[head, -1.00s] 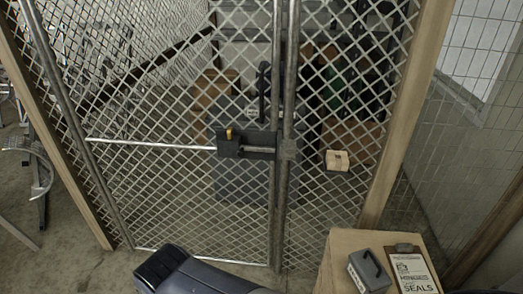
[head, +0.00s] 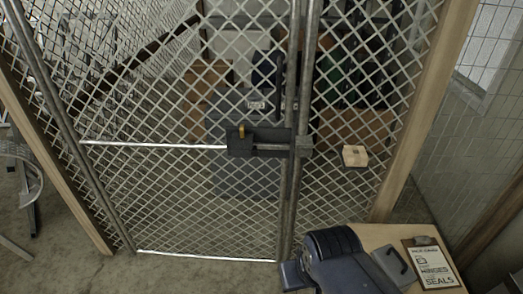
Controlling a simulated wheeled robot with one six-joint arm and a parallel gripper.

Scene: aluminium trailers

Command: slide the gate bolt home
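I cannot tell whether the rod's tip has entered the keeper. The gate stands in line with the fixed mesh panel (head: 350,100). Only a dark blue part of my arm shows at the bottom, below the bolt and apart from it. My gripper's fingers are not in view.
A wooden table (head: 385,235) at the lower right holds a grey box (head: 396,268) and a clipboard (head: 432,264). The floor (head: 185,275) before the gate is clear.

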